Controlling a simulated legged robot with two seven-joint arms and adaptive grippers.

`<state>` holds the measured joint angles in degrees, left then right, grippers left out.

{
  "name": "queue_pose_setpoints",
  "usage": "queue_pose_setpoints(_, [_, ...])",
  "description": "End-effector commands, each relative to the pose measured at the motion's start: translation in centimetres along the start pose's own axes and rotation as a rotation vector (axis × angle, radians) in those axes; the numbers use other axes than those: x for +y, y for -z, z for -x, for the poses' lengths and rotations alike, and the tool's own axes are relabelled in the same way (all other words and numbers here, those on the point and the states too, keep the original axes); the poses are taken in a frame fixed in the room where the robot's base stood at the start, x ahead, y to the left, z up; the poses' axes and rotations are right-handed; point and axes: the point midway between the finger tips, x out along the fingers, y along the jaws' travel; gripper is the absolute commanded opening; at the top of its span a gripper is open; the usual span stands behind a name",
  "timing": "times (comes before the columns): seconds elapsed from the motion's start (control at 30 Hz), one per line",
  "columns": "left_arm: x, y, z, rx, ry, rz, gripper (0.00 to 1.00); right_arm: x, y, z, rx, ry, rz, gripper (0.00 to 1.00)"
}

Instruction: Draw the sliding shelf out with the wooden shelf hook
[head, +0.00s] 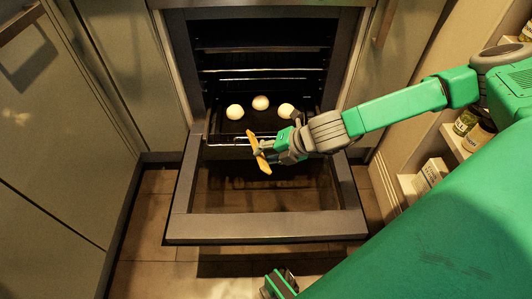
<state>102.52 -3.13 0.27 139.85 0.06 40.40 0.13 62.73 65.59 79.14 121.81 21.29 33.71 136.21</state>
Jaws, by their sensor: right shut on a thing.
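The wooden shelf hook (261,160) is a short, flat, light-brown piece. My right gripper (268,152) is shut on it, and the fingers hide part of it. The hook is tilted in the picture and overlaps the front edge of the sliding shelf; I cannot tell whether it touches. The sliding shelf (222,139) is dark and sits in the oven opening, with three pale round buns (261,103) on it. The right forearm covers the shelf's right front part.
The oven door (265,227) is folded down flat in front, below the shelf. Grey cabinets (60,140) flank the oven. Jars (478,135) and a box (430,175) stand on shelving at the right. Tiled floor (150,215) shows around the door.

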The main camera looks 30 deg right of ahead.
Motion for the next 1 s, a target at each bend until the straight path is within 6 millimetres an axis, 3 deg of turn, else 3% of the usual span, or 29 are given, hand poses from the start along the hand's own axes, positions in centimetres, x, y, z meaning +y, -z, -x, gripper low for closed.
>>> queue_pose_setpoints(1.0, [0.0,0.0,0.0,0.000,0.000,0.000,0.45,-0.8,4.8,1.4,0.001,0.000,0.000,0.00])
